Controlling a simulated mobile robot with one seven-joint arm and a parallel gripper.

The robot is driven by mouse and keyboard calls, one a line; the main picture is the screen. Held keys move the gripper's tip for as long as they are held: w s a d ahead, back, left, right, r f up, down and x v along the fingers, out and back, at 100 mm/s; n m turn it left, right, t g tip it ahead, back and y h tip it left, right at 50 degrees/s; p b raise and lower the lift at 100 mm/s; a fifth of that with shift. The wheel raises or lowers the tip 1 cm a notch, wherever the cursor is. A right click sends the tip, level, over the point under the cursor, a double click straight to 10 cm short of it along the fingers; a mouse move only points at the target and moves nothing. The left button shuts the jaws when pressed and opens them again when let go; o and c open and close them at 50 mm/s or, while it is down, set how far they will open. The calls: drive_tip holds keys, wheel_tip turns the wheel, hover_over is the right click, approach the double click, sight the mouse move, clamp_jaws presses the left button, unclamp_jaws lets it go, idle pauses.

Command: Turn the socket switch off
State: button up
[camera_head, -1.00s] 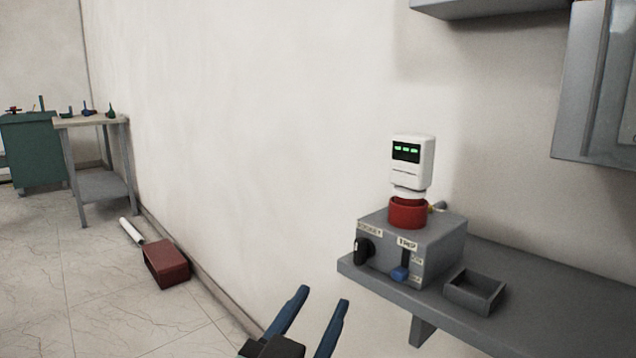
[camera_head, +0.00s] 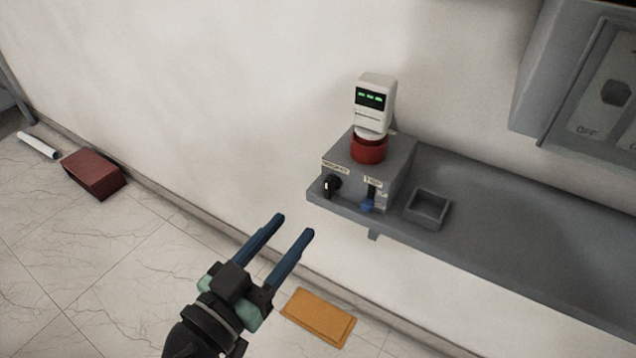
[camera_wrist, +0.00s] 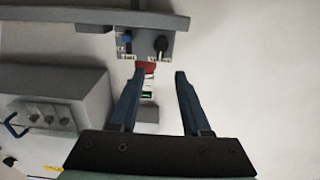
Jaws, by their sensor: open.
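A grey socket box (camera_head: 391,157) stands on the wall shelf in the head view. Its front has a black rotary knob (camera_head: 331,185) at the left and a blue-tipped lever (camera_head: 367,204) under a small label at the right. A red socket (camera_head: 369,149) on top holds a white device (camera_head: 374,103) with green lights. In the wrist view, upside down, the box front shows the black knob (camera_wrist: 160,44) and blue lever (camera_wrist: 127,41). My gripper (camera_head: 294,226) is open and empty, in front of the shelf, left of and below the box, apart from it.
The grey shelf (camera_head: 500,237) runs right, with a small empty grey tray (camera_head: 428,208) beside the box. A wall cabinet (camera_head: 590,85) hangs at upper right. An orange board (camera_head: 318,318) and a dark red box (camera_head: 94,174) lie on the floor.

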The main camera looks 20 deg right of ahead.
sight(326, 186)
drive_tip(key=x, duration=1)
drive_tip(key=shift+a, duration=0.1)
clamp_jaws()
